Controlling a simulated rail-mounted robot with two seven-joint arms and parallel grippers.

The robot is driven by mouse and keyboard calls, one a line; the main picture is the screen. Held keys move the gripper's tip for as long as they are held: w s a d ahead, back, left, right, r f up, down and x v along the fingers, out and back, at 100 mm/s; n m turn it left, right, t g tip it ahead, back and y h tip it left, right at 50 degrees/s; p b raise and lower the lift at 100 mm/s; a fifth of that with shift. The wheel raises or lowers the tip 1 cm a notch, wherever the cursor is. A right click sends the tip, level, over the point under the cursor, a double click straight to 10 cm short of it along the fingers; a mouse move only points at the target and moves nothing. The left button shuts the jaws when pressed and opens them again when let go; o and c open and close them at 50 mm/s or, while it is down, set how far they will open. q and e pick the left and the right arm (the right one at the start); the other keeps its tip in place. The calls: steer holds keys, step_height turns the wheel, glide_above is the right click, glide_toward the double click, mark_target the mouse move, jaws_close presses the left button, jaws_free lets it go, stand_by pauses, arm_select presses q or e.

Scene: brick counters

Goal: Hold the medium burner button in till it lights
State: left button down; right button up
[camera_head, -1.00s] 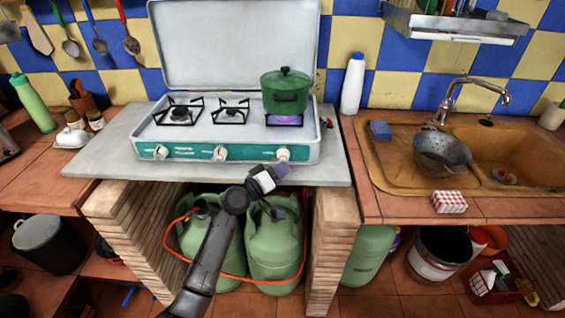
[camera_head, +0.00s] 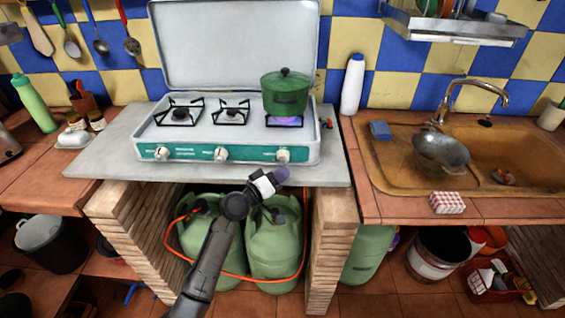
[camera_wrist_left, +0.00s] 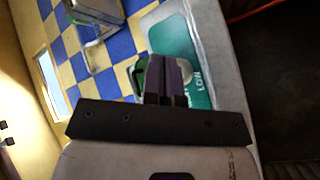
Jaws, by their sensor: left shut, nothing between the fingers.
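The gas stove (camera_head: 150,135) has a white body with its lid up, and three pale knobs on a teal front panel. A violet-blue flame (camera_head: 284,121) burns under the green pot (camera_head: 286,95) on the right burner. I see no flame on the left burner (camera_head: 180,115) or the middle burner (camera_head: 230,114). My left gripper (camera_head: 282,174) is shut and empty, just in front of and below the right knob (camera_head: 283,155). In the left wrist view the shut fingers (camera_wrist_left: 166,75) partly cover a pale knob (camera_wrist_left: 186,73); contact cannot be told. My right gripper is not in view.
The grey slab (camera_head: 110,165) under the stove rests on brick piers. Green gas bottles (camera_head: 272,250) with an orange hose stand below. A sink (camera_head: 385,175) with a colander (camera_head: 440,150) is at right. A white bottle (camera_head: 352,85) stands between stove and sink.

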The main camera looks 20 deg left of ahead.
arm_select(q)
steer(key=s+p, duration=0.1)
steer(key=s+d+p, duration=0.1)
steer(key=s, duration=0.1)
steer(key=s+p, duration=0.1)
steer(key=shift+s+d, duration=0.3)
steer(key=shift+s, duration=0.05)
stand_by(0.4)
